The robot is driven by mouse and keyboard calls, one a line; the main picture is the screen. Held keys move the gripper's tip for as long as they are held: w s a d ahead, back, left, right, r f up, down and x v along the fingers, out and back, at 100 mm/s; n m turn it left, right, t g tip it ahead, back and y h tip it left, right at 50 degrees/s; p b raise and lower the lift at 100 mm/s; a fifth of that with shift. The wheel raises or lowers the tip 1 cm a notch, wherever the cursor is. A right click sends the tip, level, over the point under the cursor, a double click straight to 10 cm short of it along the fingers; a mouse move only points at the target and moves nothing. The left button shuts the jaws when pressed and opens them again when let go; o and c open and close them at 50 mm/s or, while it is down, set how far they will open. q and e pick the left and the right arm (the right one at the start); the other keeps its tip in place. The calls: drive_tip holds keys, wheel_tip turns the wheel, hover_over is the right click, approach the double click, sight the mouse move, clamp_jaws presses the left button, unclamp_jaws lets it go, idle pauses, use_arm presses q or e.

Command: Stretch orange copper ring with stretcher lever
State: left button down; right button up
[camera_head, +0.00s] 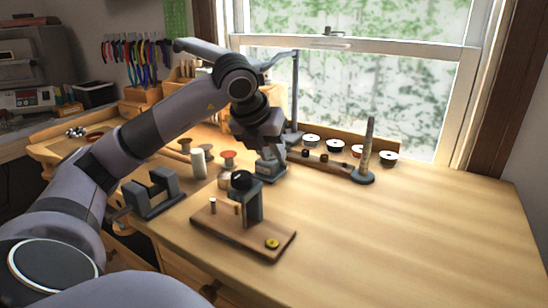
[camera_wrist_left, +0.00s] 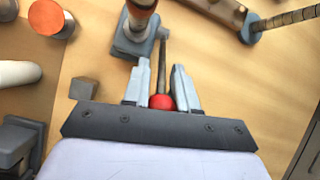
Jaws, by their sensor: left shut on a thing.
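The stretcher (camera_wrist_left: 132,45) has a blue-grey base; in the head view its base (camera_head: 269,168) is partly hidden under my left gripper. A post with an orange-brown upper part (camera_wrist_left: 140,18) rises from it, cut off by the top edge of the wrist view. I cannot clearly make out the copper ring as a separate ring. The stretcher lever (camera_wrist_left: 162,70) is a thin grey rod with a red ball end (camera_wrist_left: 162,101). My left gripper (camera_wrist_left: 162,80) is shut on the lever, with one finger on each side of it near the ball. My right gripper is not in view.
A wooden board with a dark press (camera_head: 245,215) stands in front, a grey block tool (camera_head: 151,192) to its left. Spools, one orange-topped (camera_head: 228,155), stand left of the gripper. A tapered upright mandrel (camera_head: 367,150) stands to the right. The right side of the bench (camera_head: 430,220) is clear.

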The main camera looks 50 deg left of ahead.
use_arm(q)
drive_tip(key=shift+s+d+f+b, duration=0.2)
drive_tip(key=shift+s+f+b, duration=0.4)
drive_tip(key=shift+f, duration=0.15)
drive_tip(key=shift+s+d+f+b, duration=0.15)
drive_tip(key=shift+s+f+b, duration=0.3)
drive_tip(key=shift+f+b, duration=0.2)
idle(0.3)
drive_tip(key=c, duration=1.1)
unclamp_jaws()
drive_tip(key=shift+o, duration=0.8)
drive_tip(key=shift+w+a+f, duration=0.1)
drive_tip(key=shift+w, duration=0.05)
drive_tip(key=shift+r, duration=0.25)
drive_tip(key=shift+r, duration=0.35)
drive_tip(key=p+v, duration=0.1)
drive_tip(key=v, duration=0.5)
drive_tip(key=shift+s, duration=0.25)
